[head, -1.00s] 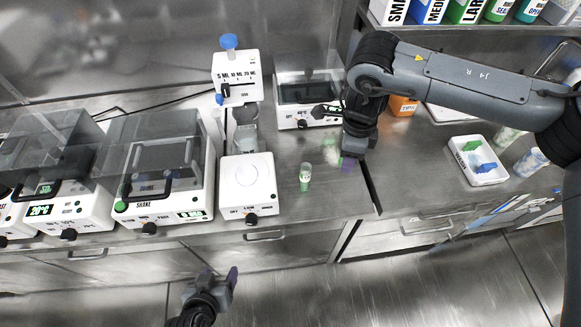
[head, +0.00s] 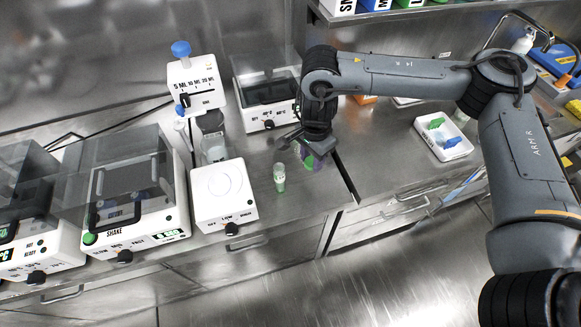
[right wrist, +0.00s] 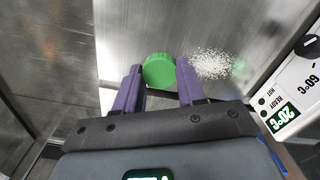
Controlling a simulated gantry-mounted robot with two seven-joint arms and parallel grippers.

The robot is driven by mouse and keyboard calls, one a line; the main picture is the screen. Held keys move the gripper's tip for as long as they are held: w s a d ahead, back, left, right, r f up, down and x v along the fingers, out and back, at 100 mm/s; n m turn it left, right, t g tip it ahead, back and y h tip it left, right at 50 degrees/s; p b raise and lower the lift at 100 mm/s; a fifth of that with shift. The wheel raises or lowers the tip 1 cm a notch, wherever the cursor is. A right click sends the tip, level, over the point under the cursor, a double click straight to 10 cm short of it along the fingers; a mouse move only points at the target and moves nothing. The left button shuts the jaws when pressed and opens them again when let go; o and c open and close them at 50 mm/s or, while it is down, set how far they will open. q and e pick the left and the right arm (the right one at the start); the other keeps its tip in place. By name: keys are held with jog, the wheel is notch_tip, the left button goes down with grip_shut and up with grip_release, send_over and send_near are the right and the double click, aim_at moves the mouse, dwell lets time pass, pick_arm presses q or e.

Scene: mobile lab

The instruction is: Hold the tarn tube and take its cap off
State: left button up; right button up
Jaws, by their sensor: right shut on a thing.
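A small translucent tube (head: 279,178) with a green lower part stands upright on the bench; its label is too small to read. My right gripper (head: 309,160) is close to the right of this tube, low over the bench. In the right wrist view my gripper's purple fingers (right wrist: 160,83) are shut on a round green cap (right wrist: 159,70). What is under the cap is hidden, so I cannot tell whether a tube hangs below it. A speckled pale thing (right wrist: 210,64) shows just right of the fingers. My left gripper is out of view.
A white stirrer-like plate (head: 222,195) stands just left of the tube, with a dispenser (head: 196,85) behind it. A lidded device (head: 265,95) stands behind my right gripper. A white tray (head: 443,140) with blue and green pieces is at the right. Bench between is mostly clear.

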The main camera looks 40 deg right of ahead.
send_over(292, 172)
notch_tip(292, 172, down, 4)
jog(key=shift+r, duration=0.15)
jog(key=shift+f+b, duration=0.3)
jog(key=shift+f, duration=1.6)
jog(key=shift+f, duration=0.1)
jog(key=shift+f, duration=0.1)
jog(key=o, duration=1.2)
jog(key=shift+c, duration=0.2)
